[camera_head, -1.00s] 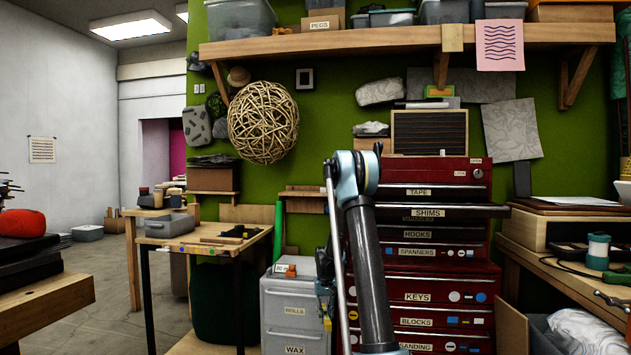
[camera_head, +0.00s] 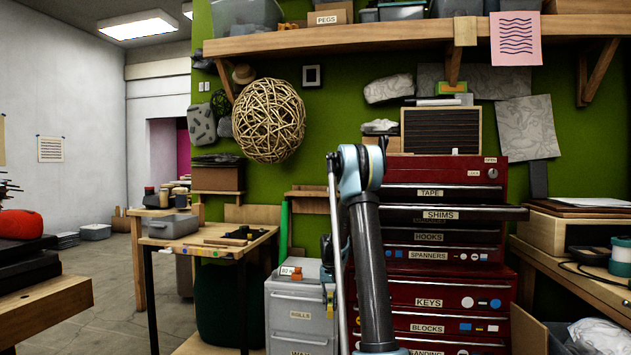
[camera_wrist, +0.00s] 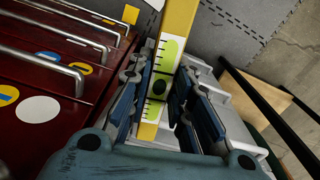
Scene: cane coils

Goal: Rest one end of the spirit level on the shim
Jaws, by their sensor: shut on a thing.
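The spirit level is a yellow bar with bright green vial windows (camera_wrist: 178,25) in the wrist view. My gripper (camera_wrist: 164,72) is shut on it, with a blue finger pad on each side. The bar runs lengthwise between the fingers, and its far end runs out of the top of the view. I cannot pick out the shim in either view; the drawer labelled SHIMS (camera_head: 440,215) is pulled out.
A red tool chest (camera_head: 506,285) stands right of my arm. A grey drawer cabinet (camera_head: 292,318) stands left of it. A wooden table (camera_head: 180,240) with a grey bin and dark pieces is farther left. A workbench (camera_head: 560,262) is at the right.

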